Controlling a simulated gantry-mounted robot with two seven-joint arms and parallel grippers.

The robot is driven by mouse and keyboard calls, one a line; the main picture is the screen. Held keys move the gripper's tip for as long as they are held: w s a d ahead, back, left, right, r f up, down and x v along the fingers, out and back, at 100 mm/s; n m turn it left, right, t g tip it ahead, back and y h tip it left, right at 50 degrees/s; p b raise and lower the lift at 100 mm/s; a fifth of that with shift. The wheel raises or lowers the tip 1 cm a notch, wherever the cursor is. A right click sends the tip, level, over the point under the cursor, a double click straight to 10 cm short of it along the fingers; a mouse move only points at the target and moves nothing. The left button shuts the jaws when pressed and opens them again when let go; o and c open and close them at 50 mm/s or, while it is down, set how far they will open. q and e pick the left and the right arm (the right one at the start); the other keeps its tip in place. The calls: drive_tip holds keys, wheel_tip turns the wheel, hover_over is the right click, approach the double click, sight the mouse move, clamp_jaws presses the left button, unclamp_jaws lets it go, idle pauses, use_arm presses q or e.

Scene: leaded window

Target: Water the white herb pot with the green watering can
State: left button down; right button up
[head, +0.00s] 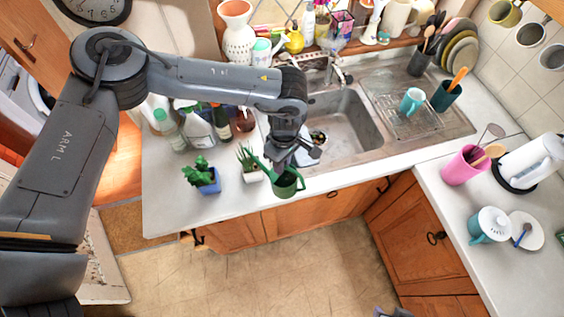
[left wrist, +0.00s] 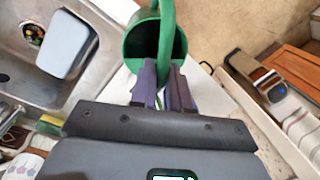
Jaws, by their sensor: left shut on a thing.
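The green watering can (head: 287,186) is at the front edge of the counter in the head view, its spout reaching up and left close to the white pot. My left gripper (head: 284,160) is shut on its handle; the left wrist view shows the purple fingers (left wrist: 163,80) at the handle and the can's open top (left wrist: 142,42). I cannot tell whether the can touches the counter. The white herb pot (head: 252,176) with spiky green leaves stands just left of the can. A small part of my right gripper (head: 391,312) shows at the bottom edge; its jaws are unclear.
A blue pot (head: 209,185) with a leafy plant stands left of the white pot. Bottles (head: 195,128) stand behind the pots. The sink (head: 345,125) lies behind and right of the can. The counter's front left is clear.

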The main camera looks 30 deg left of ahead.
use_arm(q)
drive_tip(key=shift+h, duration=0.9)
drive_tip(key=shift+w+a+f+b, duration=0.1)
drive_tip(key=shift+a+f+b, duration=0.1)
drive_tip(key=shift+f+b, duration=0.7)
drive_tip(key=shift+a+f+b, duration=0.15)
drive_tip(key=shift+f+b, duration=0.3)
drive_tip(key=shift+f, duration=0.85)
drive_tip(key=shift+a+r, duration=0.2)
drive_tip(key=shift+r, duration=0.1)
drive_tip(key=shift+a+r+g+h+p, duration=0.3)
drive_tip(key=shift+a+r+h+p, duration=0.1)
drive_tip(key=shift+r+h, duration=0.3)
idle(0.6)
drive_tip(key=shift+d+f+y+b, duration=0.15)
drive_tip(key=shift+d+f+y, duration=0.2)
drive_tip(key=shift+f, duration=0.2)
drive_tip(key=shift+d+f+y+b, duration=0.15)
drive_tip(key=shift+d+f+y, duration=0.15)
drive_tip(key=shift+f, duration=0.2)
drive_tip(key=shift+a, duration=0.1)
